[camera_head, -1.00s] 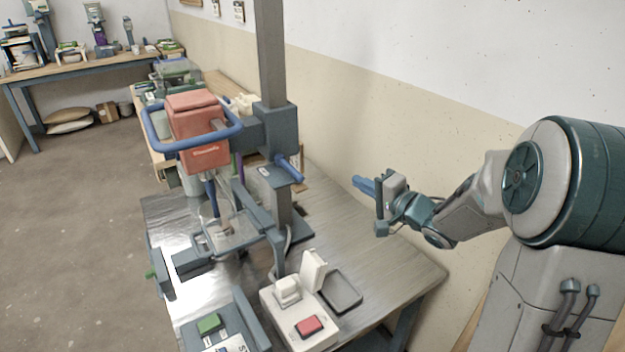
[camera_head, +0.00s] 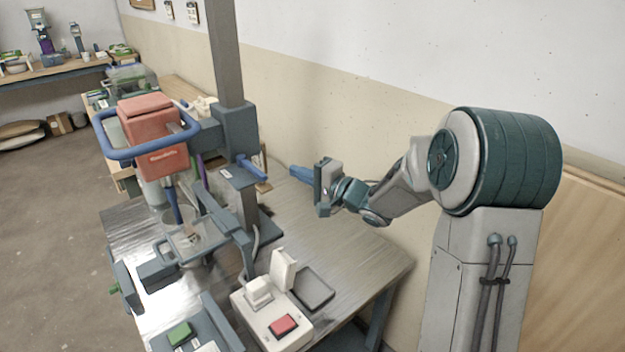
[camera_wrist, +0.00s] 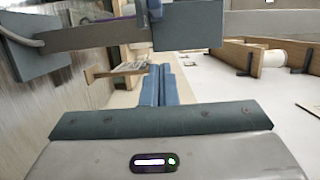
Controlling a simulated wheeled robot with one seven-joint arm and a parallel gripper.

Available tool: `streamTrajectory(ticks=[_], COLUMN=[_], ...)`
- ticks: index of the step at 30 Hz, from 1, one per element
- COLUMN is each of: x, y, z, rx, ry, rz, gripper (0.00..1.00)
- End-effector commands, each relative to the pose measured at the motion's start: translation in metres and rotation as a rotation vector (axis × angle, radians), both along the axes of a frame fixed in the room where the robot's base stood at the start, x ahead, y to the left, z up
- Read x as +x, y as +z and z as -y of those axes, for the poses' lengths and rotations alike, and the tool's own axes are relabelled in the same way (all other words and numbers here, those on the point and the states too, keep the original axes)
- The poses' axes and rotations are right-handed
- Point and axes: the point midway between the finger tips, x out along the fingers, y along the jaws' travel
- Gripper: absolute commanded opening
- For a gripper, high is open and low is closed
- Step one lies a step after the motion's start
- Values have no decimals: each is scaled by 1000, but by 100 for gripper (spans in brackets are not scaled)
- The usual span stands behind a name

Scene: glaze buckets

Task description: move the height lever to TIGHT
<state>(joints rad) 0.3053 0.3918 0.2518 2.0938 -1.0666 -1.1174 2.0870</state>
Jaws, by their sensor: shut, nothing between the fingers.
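The height lever (camera_head: 252,168) is a short blue handle on the grey-blue clamp block (camera_head: 238,130) around the mixer's upright column (camera_head: 226,60). It slants down to the right. A small label sits beside it, too small to read. My gripper (camera_head: 294,171) is to the right of the lever, at about its height in the picture, with its blue fingers pointing left and apart from it. The fingers are shut and empty; they also show in the wrist view (camera_wrist: 160,85). I cannot pick out the lever in the wrist view.
A red mixer head (camera_head: 152,130) with a blue ring guard (camera_head: 105,145) hangs left of the column. A white switch box (camera_head: 272,312) with a red button and a dark tray (camera_head: 312,290) are on the metal table (camera_head: 350,262). The wall is behind.

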Motion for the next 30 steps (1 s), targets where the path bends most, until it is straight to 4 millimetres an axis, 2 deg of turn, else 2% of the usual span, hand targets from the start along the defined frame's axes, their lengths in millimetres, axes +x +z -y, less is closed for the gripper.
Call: streamTrajectory(ticks=[1,5,12,30], x=[8,25,6,2], y=[-1,-1,0,0], z=[-10,-29,-55,-59], rx=[1,1,1,0], ry=[4,2,1,-3], rz=[1,0,1,0], gripper=[0,0,0,0])
